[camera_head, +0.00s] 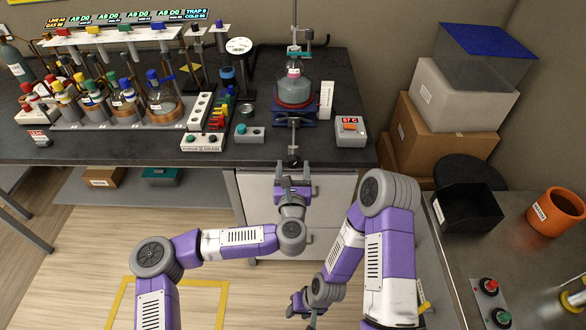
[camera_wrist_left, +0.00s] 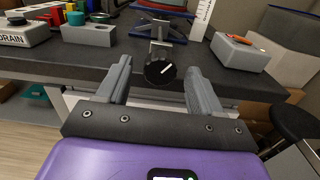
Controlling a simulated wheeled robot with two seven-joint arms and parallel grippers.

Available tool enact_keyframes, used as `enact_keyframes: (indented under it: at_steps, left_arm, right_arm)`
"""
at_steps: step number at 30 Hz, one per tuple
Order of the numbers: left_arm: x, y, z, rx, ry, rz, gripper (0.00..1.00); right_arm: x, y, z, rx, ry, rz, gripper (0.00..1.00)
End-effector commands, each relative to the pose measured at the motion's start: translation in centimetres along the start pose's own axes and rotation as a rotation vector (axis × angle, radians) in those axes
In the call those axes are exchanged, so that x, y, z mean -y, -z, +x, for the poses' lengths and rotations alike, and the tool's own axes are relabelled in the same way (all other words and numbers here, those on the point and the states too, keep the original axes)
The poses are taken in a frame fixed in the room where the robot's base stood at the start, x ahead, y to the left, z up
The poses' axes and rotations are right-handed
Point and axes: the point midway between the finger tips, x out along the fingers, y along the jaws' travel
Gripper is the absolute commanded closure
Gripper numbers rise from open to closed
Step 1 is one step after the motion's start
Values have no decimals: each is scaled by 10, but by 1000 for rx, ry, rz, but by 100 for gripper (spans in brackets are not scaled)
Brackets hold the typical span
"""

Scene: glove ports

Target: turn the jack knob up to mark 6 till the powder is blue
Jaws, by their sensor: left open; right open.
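The jack knob (camera_wrist_left: 160,70) is a round black dial with a white pointer line, at the bench's front edge; in the head view the knob (camera_head: 294,161) sits just beyond my left gripper. My left gripper (camera_head: 293,172) is open, its fingers to either side of the knob in the wrist view (camera_wrist_left: 158,88), apart from it. The lab jack (camera_head: 293,113) stands on the bench under a flask (camera_head: 295,88) in a bowl-like holder. The powder's colour inside cannot be made out. A white scale (camera_head: 326,99) stands beside the jack. My right gripper (camera_head: 305,302) is open and empty, low in front.
A glassware rack (camera_head: 120,115) fills the left bench. A side table at right holds a black bin (camera_head: 467,209) and an orange pot (camera_head: 556,212).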

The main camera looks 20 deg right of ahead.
Motion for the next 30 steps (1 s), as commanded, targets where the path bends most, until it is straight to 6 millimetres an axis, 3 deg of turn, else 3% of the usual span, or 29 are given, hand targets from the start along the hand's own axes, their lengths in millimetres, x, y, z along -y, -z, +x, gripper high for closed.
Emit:
enact_keyframes:
  at_steps: [12,23,30]
  left_arm:
    - [0,0,10,0,2,1,34]
    - [0,0,10,0,2,1,88]
    - [0,-1,10,1,2,22,90]
  right_arm:
    - [-1,0,2,0,0,0,57]
    - [-1,0,2,0,0,0,57]
    - [0,0,0,0,0,0,57]
